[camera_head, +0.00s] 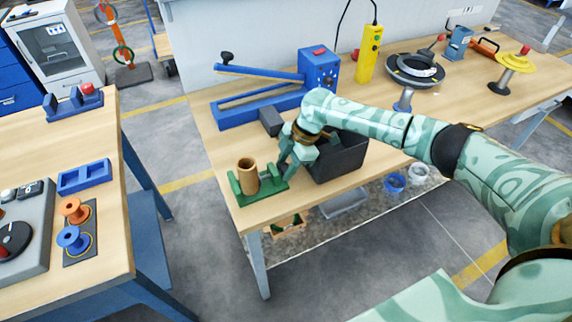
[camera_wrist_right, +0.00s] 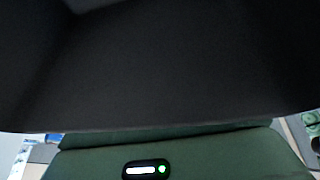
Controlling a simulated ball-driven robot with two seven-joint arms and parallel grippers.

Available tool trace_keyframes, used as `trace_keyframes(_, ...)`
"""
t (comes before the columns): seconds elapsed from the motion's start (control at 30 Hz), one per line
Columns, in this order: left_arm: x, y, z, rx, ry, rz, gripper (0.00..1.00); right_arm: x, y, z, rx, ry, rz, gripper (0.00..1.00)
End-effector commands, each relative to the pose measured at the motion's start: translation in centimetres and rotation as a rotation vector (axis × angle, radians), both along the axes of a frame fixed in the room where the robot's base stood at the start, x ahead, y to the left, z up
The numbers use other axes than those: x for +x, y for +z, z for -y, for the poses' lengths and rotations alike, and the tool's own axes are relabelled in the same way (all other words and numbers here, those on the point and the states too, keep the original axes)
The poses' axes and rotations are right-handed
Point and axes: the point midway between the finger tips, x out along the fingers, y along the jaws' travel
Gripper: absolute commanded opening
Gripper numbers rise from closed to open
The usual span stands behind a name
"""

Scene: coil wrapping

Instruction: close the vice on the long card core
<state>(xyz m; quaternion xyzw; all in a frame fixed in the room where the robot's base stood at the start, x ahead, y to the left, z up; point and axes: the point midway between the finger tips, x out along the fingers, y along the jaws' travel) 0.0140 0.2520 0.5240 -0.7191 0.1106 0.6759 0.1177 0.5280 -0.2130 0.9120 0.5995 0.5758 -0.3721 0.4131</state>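The green vice (camera_head: 270,193) stands near the front left corner of the middle bench. The brown card core (camera_head: 248,178) stands upright between its jaws. Whether both jaws touch the core is too small to tell. My right gripper (camera_head: 286,165) is just to the right of the vice, pointing down, close to its right end. Contact with the vice is not clear, and its finger opening is hard to make out. The right wrist view is mostly filled by a dark surface, with a green part bearing a small lit indicator below; no fingertips show there. My left gripper is not in view.
A black bin (camera_head: 340,160) is right beside my right gripper, under my forearm. A dark grey block (camera_head: 271,121) and a blue guillotine-like tool (camera_head: 262,104) lie behind. A second bench (camera_head: 110,215) stands at left, across a gap.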

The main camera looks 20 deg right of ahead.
Motion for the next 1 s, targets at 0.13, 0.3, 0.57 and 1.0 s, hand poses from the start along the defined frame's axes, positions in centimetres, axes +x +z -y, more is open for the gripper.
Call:
trace_keyframes(0.13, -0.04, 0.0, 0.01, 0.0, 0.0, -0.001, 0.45, 0.0, 0.01, 0.03, 0.0, 0.0, 0.0, 0.11)
trace_keyframes(0.3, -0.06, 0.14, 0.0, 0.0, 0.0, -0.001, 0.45, 0.24, 0.07, 0.0, -0.003, -0.004, -0.043, 0.11)
trace_keyframes(0.57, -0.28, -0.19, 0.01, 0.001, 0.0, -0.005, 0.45, 0.5, -0.12, 0.0, -0.009, -0.003, -0.219, 0.11)
trace_keyframes(1.0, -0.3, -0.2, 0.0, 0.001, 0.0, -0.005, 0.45, 0.44, 0.03, 0.05, -0.009, -0.002, -0.248, 0.5)
